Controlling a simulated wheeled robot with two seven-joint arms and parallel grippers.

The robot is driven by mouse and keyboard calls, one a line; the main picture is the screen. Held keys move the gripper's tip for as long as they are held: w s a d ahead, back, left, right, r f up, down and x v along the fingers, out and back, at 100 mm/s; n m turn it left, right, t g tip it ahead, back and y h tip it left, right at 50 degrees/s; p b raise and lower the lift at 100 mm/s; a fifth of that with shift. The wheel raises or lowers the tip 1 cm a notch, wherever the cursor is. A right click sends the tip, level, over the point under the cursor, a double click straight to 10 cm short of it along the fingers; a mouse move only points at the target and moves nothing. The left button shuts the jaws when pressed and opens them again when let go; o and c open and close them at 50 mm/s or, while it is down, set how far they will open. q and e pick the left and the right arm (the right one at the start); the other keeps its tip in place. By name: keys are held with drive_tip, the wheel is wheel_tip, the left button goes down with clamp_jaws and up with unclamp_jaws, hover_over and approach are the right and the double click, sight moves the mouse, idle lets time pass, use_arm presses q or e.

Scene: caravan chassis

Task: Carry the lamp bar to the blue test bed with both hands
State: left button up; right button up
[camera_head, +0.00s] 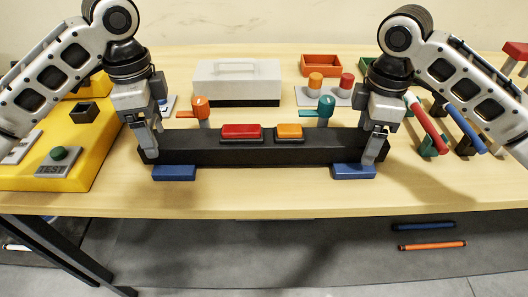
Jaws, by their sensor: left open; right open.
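The lamp bar (240,154) is a long black bar with a red lamp (242,131) and an orange lamp (289,131) on top. It lies level across the middle of the table. Two blue blocks, a left one (174,173) and a right one (353,172), sit at its front near the ends. My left gripper (149,143) is open at the bar's left end, and my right gripper (375,143) is open at its right end. Whether the fingers touch the bar is unclear. A yellow bed (85,130) with a "TEST" plate stands at the left; I cannot identify a blue test bed.
Behind the bar are orange (201,108) and teal (325,108) upright pieces, a grey case (236,82) and an orange tray (321,65). A rack with red (426,122) and blue (464,128) rods stands at the right. The front table strip is clear.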

use_arm(q)
wheel_tip(320, 180, up, 10)
drive_tip(key=shift+w+f, duration=0.15)
use_arm(e)
drive_tip(key=shift+r, duration=0.15)
wheel_tip(320, 180, up, 12)
drive_tip(key=shift+f, duration=0.15)
idle(0.6)
